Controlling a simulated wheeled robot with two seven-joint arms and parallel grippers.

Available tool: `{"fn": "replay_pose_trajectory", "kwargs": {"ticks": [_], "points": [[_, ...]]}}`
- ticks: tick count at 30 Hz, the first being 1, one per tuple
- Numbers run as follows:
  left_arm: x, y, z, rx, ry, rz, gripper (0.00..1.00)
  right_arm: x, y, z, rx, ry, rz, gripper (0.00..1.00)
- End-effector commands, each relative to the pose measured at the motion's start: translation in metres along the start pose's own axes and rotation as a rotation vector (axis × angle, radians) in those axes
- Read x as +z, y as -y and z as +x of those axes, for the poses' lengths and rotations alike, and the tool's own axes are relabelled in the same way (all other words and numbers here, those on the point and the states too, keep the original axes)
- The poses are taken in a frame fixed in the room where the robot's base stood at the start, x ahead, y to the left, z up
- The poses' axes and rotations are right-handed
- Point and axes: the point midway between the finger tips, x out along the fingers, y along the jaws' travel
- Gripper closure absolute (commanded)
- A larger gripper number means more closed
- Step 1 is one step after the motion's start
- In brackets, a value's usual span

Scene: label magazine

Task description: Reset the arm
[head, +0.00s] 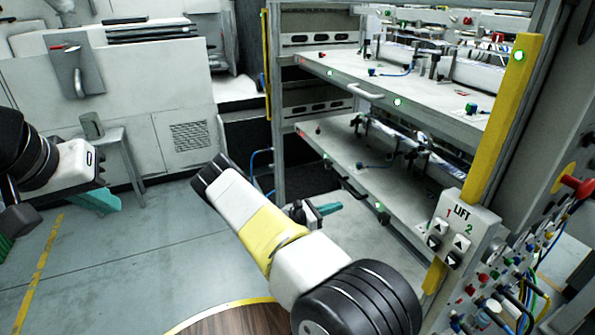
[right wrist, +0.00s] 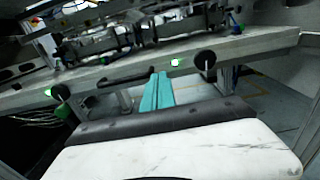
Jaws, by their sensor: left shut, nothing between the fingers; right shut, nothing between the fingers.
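My right arm (head: 260,225), white and yellow, reaches in from the bottom of the head view. Its gripper (head: 328,209) shows partly past the arm, in front of the lower shelf of the rack. Its teal fingers (right wrist: 157,92) are together and empty in the right wrist view, pointing at the shelf's front edge, whose distance I cannot tell. My left gripper (head: 103,201) is at the left of the head view, its teal fingers shut and empty over the grey floor. Part of the left arm is cut off by the frame edge.
The rack has an upper shelf (head: 400,97) and a lower shelf (head: 345,152) carrying mechanisms; a shelf handle (right wrist: 125,80) is close to my right fingers. A lift button box (head: 462,228) and a knob panel stand at right. Floor (head: 130,265) at left is clear.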

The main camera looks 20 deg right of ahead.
Motion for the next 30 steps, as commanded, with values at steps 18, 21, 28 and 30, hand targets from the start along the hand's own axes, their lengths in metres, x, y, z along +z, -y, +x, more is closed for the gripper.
{"fn": "replay_pose_trajectory", "kwargs": {"ticks": [18,21,28,30], "points": [[0.0,0.0,0.0,0.0,0.0,0.0,1.0,0.093,0.053,-0.032,-0.419,-0.406,0.437,1.0],[0.0,0.0,0.0,0.0,0.0,0.0,1.0,0.116,0.065,-0.049,-0.51,-0.516,0.544,1.0],[0.0,0.0,0.0,0.0,0.0,0.0,1.0,0.173,0.091,-0.097,-0.694,-0.772,0.78,1.0],[0.0,0.0,0.0,0.0,0.0,0.0,1.0,0.192,0.099,-0.113,-0.741,-0.85,0.849,1.0]]}}
